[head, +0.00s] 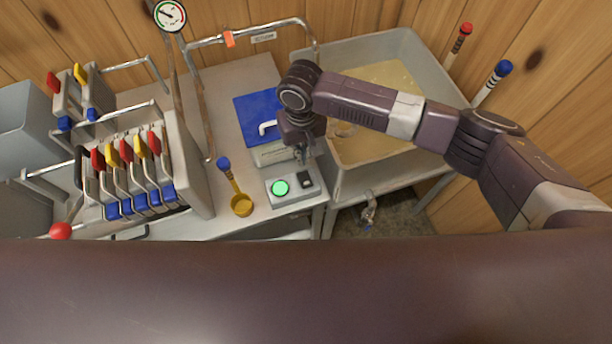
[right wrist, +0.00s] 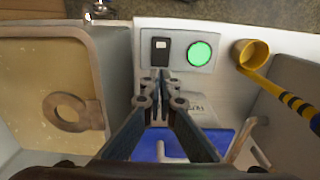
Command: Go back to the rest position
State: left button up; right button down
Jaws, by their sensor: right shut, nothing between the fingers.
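My right gripper (head: 303,152) is shut and empty. It points down just above the control box (head: 298,200) and beside the blue lid (head: 255,112). In the right wrist view its two fingers (right wrist: 160,78) come together in front of the box's black rocker switch (right wrist: 160,52). I cannot tell whether the fingertips touch the box. A green round button (head: 280,188) on the box is lit; it also shows in the right wrist view (right wrist: 200,53). My left gripper is not in view.
A grey tub (head: 408,42) with amber liquid stands behind my right arm. A yellow ladle (head: 241,205) lies left of the control box. A rack of levers with red, yellow and blue grips (head: 127,155) stands further left. A dark band of my own body fills the bottom of the head view.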

dwell(0.3)
jog(key=s+a+r+n+y, duration=0.2)
jog(key=s+a+y, duration=0.4)
jog(key=s, duration=0.5)
jog(key=s+d+m+t+h, duration=0.2)
jog(key=s+d+h, duration=0.15)
jog(key=d, duration=0.95)
jog(key=s+d+m+t+h, duration=0.2)
jog(key=s+d, duration=0.3)
jog(key=d, duration=0.8)
notch_tip(320, 180, down, 30)
jog(key=s+f+g+b, duration=0.1)
jog(key=s+g+b, duration=0.1)
jog(key=s+b, duration=0.15)
pick_arm(q)
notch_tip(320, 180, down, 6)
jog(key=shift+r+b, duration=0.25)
jog(key=shift+b, duration=0.7)
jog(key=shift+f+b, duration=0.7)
pick_arm(e)
jog(key=s+d+f, duration=0.1)
jog(key=s+f, duration=0.7)
jog(key=f, duration=0.1)
jog(key=s+d+f+g, duration=0.1)
jog(key=s+d+f, duration=0.1)
jog(key=s+f, duration=0.6)
jog(key=shift+d+f+n, duration=0.25)
jog(key=shift+f+n, duration=0.15)
jog(key=shift+f, duration=0.3)
